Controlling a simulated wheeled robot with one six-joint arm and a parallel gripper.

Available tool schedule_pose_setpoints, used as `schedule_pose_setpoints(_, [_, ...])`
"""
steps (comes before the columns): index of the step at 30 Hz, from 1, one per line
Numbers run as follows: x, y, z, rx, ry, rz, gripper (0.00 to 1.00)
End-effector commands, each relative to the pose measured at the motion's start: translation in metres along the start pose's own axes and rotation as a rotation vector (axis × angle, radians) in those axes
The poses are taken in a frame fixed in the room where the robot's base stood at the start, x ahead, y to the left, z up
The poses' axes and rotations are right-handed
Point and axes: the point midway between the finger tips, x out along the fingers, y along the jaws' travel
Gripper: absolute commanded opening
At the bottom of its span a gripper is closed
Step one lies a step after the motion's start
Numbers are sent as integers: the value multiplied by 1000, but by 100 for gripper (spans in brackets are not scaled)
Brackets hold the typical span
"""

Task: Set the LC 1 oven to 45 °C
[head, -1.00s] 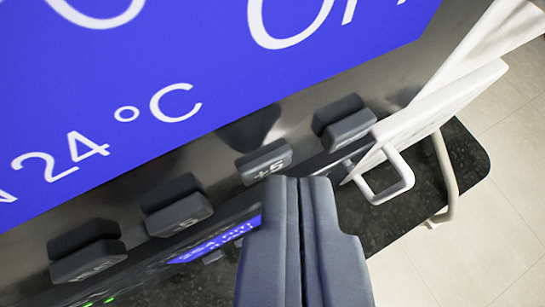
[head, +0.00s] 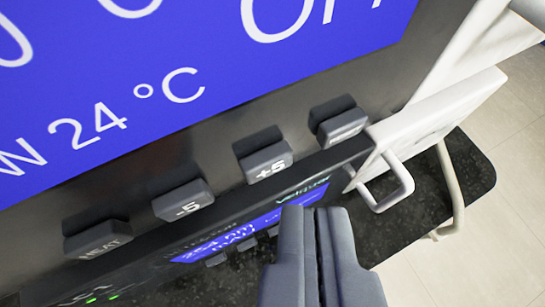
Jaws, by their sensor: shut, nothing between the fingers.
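The oven's blue display (head: 190,75) fills the upper left, tilted in the picture. It shows part of "OFF" and "24 °C". Below it is a row of dark grey buttons: one reading "HEAT" (head: 97,239), one reading "-5" (head: 183,201), one reading "+5" (head: 266,163), and a far right button (head: 340,125) whose label is too small to read. The label "LC 1" (head: 88,292) shows in part at the bottom left, near green lights. My gripper (head: 315,212) is shut and empty. Its tips are below and right of the "+5" button, apart from it.
A second, smaller blue screen (head: 235,232) with small buttons lies below, partly behind my gripper. A white panel with a looped handle (head: 400,190) stands at the right. A dark speckled counter (head: 440,205) ends at the right above pale floor tiles (head: 515,180).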

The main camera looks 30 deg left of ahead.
Motion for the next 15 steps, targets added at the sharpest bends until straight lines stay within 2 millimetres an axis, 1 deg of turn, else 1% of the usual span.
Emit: schedule_pose_setpoints(15, [6,-4,-4,0,0,0,0])
